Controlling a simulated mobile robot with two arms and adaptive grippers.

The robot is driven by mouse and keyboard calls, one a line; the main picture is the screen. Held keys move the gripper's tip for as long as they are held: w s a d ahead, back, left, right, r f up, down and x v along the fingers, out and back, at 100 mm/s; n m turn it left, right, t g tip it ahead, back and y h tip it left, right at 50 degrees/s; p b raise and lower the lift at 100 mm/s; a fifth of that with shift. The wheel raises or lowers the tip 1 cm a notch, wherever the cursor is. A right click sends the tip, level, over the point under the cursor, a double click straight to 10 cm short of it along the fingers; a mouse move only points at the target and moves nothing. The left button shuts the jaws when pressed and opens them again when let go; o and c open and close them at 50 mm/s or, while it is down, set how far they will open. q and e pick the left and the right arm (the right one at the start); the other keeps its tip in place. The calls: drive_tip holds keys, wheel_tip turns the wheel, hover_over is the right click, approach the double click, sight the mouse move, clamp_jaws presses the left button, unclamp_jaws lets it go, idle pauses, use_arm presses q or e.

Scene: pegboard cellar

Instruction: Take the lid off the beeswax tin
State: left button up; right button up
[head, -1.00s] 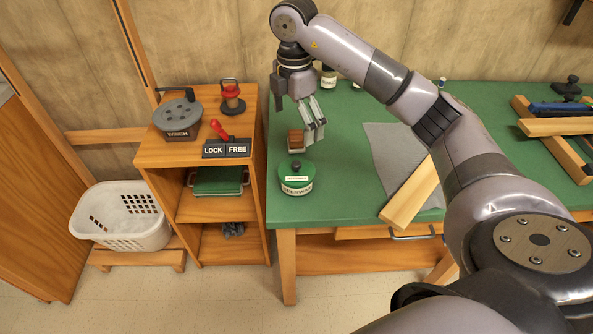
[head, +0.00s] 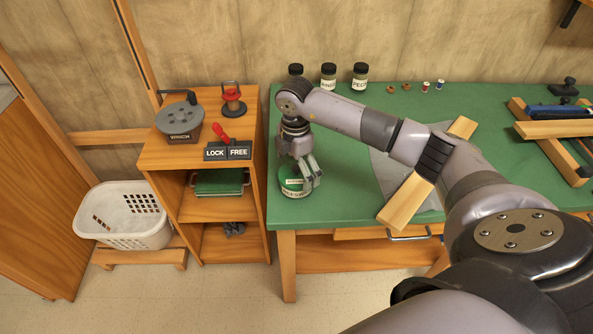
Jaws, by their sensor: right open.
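The beeswax tin (head: 291,191), round and green with a white label, stands on the green bench top near its front left edge. Its green lid (head: 288,174) is on it, and the lid's knob is hidden behind my gripper. My right gripper (head: 307,182) is open, its fingers pointing down at the right side of the lid and tin. I cannot tell whether the fingers touch the lid. My left gripper is out of view.
My right arm crosses above the bench (head: 350,205). A wooden board (head: 405,203) on a grey sheet lies to the right. Jars (head: 328,75) stand at the back. A wooden shelf unit (head: 163,160) with a LOCK/FREE lever (head: 220,134) stands left.

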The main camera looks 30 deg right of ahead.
drive_tip(key=shift+c, duration=0.4)
drive_tip(key=c, duration=0.7)
drive_tip(key=shift+s+a, duration=0.1)
drive_tip(key=shift+s, duration=0.25)
drive_tip(key=c, duration=1.2)
drive_tip(key=shift+c, duration=0.8)
